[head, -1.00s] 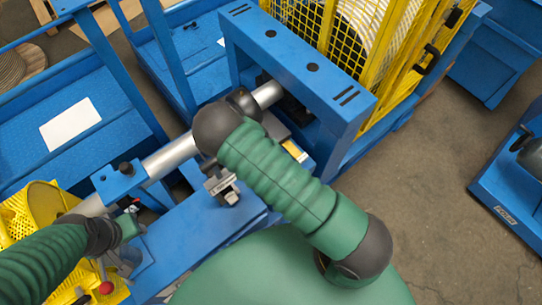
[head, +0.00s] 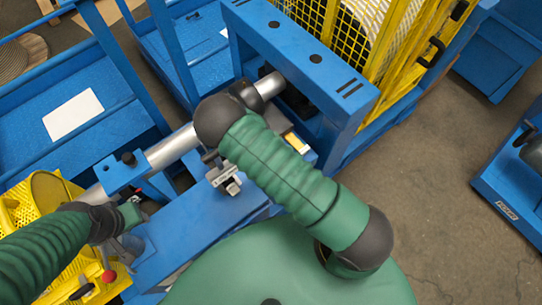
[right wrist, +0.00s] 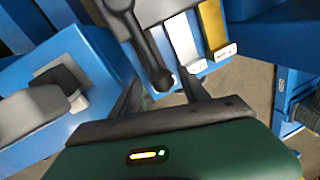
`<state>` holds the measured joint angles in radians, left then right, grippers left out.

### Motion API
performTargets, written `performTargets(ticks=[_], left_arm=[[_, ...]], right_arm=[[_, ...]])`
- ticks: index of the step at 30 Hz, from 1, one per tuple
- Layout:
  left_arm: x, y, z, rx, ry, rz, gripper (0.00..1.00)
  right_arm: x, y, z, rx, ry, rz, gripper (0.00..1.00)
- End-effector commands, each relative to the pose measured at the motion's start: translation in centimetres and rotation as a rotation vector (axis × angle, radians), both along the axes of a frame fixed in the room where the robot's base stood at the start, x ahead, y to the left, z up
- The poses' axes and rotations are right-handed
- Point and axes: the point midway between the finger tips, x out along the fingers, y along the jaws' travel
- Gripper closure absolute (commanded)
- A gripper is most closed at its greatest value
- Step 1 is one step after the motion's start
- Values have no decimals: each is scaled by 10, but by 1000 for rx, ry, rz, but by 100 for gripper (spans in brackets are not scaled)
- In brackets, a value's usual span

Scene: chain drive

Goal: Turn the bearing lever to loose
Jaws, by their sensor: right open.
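A dark grey lever (right wrist: 142,40) with a rounded end runs down from the top in the right wrist view; I take it for the bearing lever. My right gripper (right wrist: 160,86) is open, with its two dark fingers on either side of the lever's rounded end. I cannot tell whether either finger touches it. In the head view my right forearm crosses the blue machine and hides the right gripper and most of the lever. My left gripper (head: 130,240) is at the lower left by the yellow part; its fingers are too unclear to read.
A silver shaft (head: 172,149) runs across the blue machine into a blue frame (head: 300,55). A yellow cage (head: 390,45) stands behind that frame. A silver plate and a gold plate (right wrist: 213,28) lie beside the lever. Concrete floor (head: 430,170) is free at the right.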

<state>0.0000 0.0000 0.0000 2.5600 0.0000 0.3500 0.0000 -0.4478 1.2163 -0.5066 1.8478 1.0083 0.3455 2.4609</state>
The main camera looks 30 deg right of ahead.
Motion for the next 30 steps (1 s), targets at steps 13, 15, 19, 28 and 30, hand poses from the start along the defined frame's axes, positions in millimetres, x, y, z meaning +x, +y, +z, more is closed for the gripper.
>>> performTargets(ticks=[13,15,19,28,30], left_arm=[[0,0,67,0,0,0,64],[0,0,72,0,0,0,64],[0,0,70,0,0,0,64],[0,0,69,0,0,0,64],[0,0,68,0,0,0,64]], right_arm=[[1,13,70,-1,1,2,47],[1,14,74,-1,2,1,47],[2,15,73,-1,3,-1,47],[2,15,72,-1,2,0,47],[2,16,73,3,5,14,47]])
